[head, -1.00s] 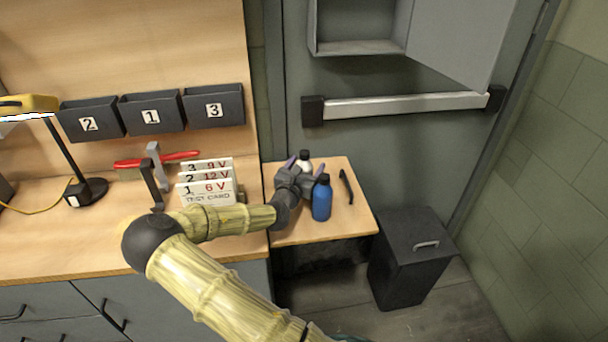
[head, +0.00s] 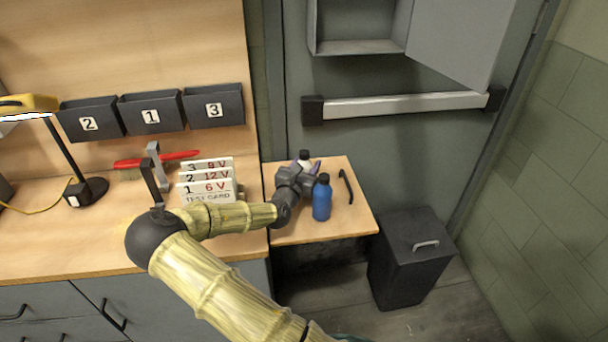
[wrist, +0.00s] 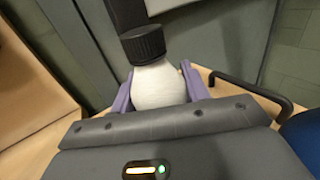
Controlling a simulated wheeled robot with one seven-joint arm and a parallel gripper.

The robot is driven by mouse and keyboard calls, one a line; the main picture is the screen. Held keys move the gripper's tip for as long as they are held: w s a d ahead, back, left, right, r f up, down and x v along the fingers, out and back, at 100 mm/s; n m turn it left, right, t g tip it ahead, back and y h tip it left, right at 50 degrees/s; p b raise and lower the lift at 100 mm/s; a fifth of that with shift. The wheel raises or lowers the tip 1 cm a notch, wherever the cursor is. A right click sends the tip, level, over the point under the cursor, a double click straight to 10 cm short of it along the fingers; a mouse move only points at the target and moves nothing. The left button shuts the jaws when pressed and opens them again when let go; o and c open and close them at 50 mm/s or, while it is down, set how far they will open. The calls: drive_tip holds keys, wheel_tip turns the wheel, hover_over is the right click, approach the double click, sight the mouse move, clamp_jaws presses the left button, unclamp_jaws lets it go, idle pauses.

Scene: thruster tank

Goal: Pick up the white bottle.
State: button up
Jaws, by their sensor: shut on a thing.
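The white bottle (wrist: 157,84) with a black ribbed cap stands between the two purple fingers of my gripper (wrist: 155,90) in the wrist view. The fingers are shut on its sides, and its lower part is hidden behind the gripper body. In the head view the white bottle (head: 305,158) shows only its cap and upper part behind my gripper (head: 304,168). It looks upright over the small wooden side table (head: 345,222). I cannot tell whether its base touches the table.
A blue bottle (head: 322,198) stands close to the right of my gripper. A black curved handle-like piece (head: 346,187) lies further right. A rack of test cards (head: 207,182) stands to the left on the bench. A dark bin (head: 410,260) stands right of the table.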

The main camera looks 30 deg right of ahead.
drive_tip(key=shift+r, duration=0.1)
wheel_tip(320, 180, up, 10)
drive_tip(key=shift+f, duration=0.1)
idle(0.3)
idle(0.4)
